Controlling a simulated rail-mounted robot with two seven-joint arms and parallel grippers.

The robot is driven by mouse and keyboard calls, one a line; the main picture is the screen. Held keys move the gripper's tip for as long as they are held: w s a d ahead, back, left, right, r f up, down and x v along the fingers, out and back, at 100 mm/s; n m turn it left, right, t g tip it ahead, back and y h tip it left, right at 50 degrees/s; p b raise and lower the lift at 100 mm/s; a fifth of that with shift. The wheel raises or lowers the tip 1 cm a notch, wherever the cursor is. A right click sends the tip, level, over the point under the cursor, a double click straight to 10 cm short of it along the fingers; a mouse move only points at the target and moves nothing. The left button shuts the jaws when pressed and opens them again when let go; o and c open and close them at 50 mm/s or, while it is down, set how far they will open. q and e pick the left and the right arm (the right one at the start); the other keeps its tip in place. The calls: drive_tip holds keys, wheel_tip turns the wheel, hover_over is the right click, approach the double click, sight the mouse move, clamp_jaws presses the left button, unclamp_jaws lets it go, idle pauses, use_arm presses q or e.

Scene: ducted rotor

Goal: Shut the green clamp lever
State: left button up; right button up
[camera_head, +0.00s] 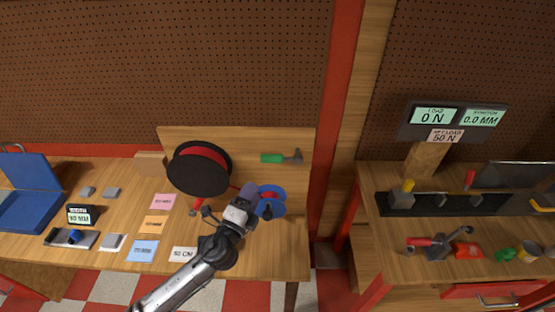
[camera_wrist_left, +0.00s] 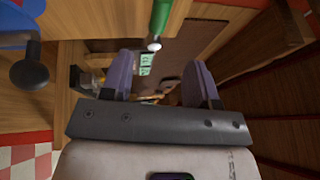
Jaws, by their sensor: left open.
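The green clamp lever (camera_head: 270,158) shows in the head view as a green handle with a grey metal end, lying sideways on the wooden back board of the left bench. A green handle with a pale metal tip (camera_wrist_left: 160,18) shows at the top of the left wrist view, beyond the fingertips. My left gripper (camera_head: 250,192) is open and empty, below the lever and beside a blue spool (camera_head: 279,209). Its two purple fingers (camera_wrist_left: 161,82) stand apart in the wrist view. The gripper does not touch the lever. My right gripper is not in view.
A large black and red reel (camera_head: 199,168) stands left of the gripper. Coloured cards (camera_head: 155,227), a blue case (camera_head: 30,195) and small blocks lie on the left bench. A red post (camera_head: 338,110) separates it from the right bench, which carries a tester display (camera_head: 452,122).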

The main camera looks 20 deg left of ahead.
sight(272, 159)
use_arm(q)
drive_tip(key=x, duration=1.3)
drive_tip(key=shift+w, duration=0.25)
clamp_jaws()
